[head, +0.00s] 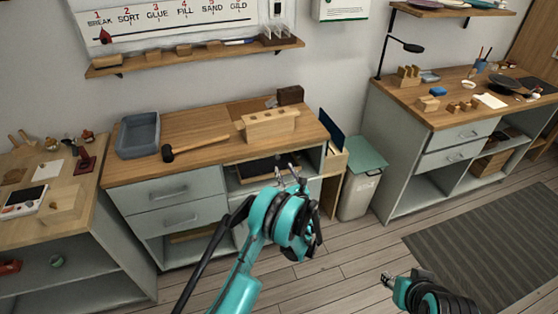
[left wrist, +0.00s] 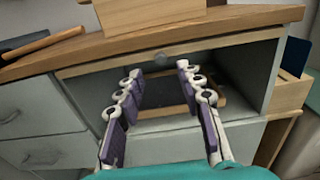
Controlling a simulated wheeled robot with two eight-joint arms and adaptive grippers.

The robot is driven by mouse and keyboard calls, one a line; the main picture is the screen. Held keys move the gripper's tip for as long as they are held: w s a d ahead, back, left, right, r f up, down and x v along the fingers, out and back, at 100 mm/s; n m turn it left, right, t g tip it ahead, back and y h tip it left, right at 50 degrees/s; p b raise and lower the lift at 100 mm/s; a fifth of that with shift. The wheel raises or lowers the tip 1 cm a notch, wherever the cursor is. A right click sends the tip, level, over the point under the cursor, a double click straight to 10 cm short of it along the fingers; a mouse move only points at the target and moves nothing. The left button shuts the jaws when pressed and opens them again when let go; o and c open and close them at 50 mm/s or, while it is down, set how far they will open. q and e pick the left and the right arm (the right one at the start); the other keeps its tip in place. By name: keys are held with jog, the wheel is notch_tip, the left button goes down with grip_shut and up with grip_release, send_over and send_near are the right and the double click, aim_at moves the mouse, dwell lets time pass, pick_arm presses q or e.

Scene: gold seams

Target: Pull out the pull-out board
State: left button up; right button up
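The pull-out board shows as a thin wooden front edge (left wrist: 215,45) just under the workbench top in the left wrist view. A round grey knob (left wrist: 162,60) sits on that edge. The board looks pushed in, flush below the top. My left gripper (left wrist: 158,76) is open and empty, its two fingers pointing at the board with the knob just beyond and between the tips. I cannot tell whether they touch it. In the head view my left gripper (head: 289,172) is in front of the bench's open shelf and partly hides the knob area. My right gripper (head: 387,281) is low at the right, away from the bench.
On the bench top (head: 205,116) are a mallet (head: 195,148), a grey tray (head: 138,135) and a wooden block with slots (head: 268,126). Drawers (head: 170,191) are left of the shelf. A bin (head: 360,185) stands to the right. Open floor lies in front.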

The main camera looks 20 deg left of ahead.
aim_at(278, 158)
pick_arm(q)
jog(key=b+x, duration=0.1)
jog(key=x, duration=0.2)
jog(key=b+x, duration=0.1)
jog(key=x, duration=0.2)
jog(key=shift+w+a+f, duration=0.2)
jog(key=shift+w, duration=0.1)
jog(key=shift+w+a+r, duration=0.1)
jog(key=shift+w+a, duration=0.15)
jog(key=shift+w, duration=0.15)
grip_shut()
